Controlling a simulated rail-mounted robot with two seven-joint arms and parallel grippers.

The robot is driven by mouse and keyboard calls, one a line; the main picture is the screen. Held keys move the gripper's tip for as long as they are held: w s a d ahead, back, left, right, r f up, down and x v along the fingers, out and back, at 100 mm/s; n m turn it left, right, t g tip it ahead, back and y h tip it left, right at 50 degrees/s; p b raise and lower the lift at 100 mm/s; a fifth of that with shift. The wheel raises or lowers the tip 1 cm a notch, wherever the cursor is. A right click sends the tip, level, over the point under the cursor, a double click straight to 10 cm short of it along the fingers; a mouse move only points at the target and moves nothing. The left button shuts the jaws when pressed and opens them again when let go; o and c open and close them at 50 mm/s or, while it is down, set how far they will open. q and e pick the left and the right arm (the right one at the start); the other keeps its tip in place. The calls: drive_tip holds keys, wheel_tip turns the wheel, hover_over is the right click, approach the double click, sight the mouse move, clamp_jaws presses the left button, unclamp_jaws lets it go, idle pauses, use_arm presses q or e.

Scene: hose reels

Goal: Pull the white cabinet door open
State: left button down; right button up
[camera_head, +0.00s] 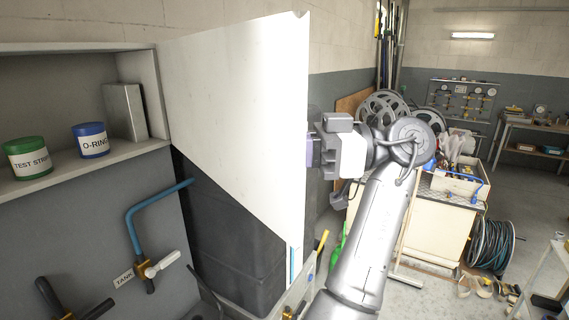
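The white cabinet door (230,90) stands swung out from the right side of the open shelf cabinet (80,175). Its free edge is toward the right. My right gripper (312,150) is at that free edge, pointing left, with its fingertips at or just behind the edge. Whether it touches the door, and whether its fingers are open or shut, is hard to see. No handle shows on the visible face. My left gripper is not in view.
Inside the cabinet are a green TEST STRIP jar (28,158), a blue O-RING jar (91,140) and a grey box (125,112). A blue pipe with a valve (150,270) is below. A dark bin (240,260) stands under the door. Hose reels (385,105) are behind my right arm.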

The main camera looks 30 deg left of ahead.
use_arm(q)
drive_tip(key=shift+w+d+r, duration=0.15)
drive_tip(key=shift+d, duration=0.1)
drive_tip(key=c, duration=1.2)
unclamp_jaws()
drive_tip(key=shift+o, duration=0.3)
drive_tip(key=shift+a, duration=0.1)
